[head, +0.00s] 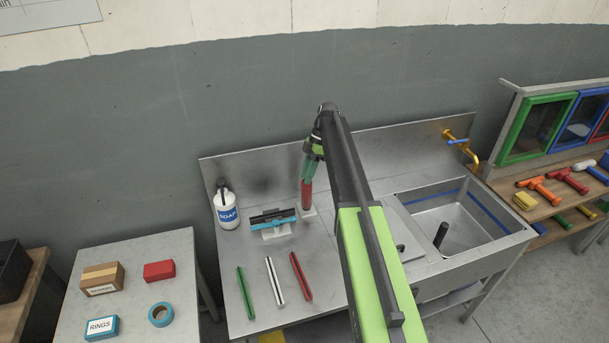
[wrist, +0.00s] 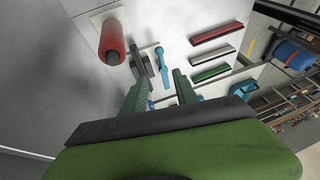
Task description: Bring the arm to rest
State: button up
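My gripper (head: 311,165) hangs at the end of my arm above the back of the steel counter (head: 224,275). In the wrist view its two green fingers (wrist: 161,88) are spread apart with nothing held between them. A red roller (head: 306,196) stands upright on a white base, just below and behind the fingers in the head view. In the wrist view this red roller (wrist: 111,42) lies to the left, outside the fingers. A blue and black squeegee-like tool (head: 272,219) rests on a stand left of the roller; its blue part (wrist: 163,68) shows beyond the fingertips.
A soap bottle (head: 227,210) stands at the counter's back left. Green, white and red bars (head: 301,276) lie at the front. A sink (head: 462,228) with a yellow tap (head: 464,146) is on the right. A side table (head: 135,250) holds boxes and tape.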

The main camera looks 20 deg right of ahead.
jog(key=shift+a+f, duration=0.1)
jog(key=s+a+f+b, duration=0.6)
jog(key=s+a, duration=0.2)
jog(key=s+f+m+t+h+b, duration=0.1)
jog(key=s+f+m+h+b, duration=0.1)
jog(key=s+m, duration=0.7)
jog(key=s+f+m+t+h+b, duration=0.1)
jog(key=s+f+m, duration=0.3)
jog(key=s+m, duration=0.5)
jog(key=s+h, duration=0.1)
jog(key=s, duration=0.2)
jog(key=shift+b, duration=0.4)
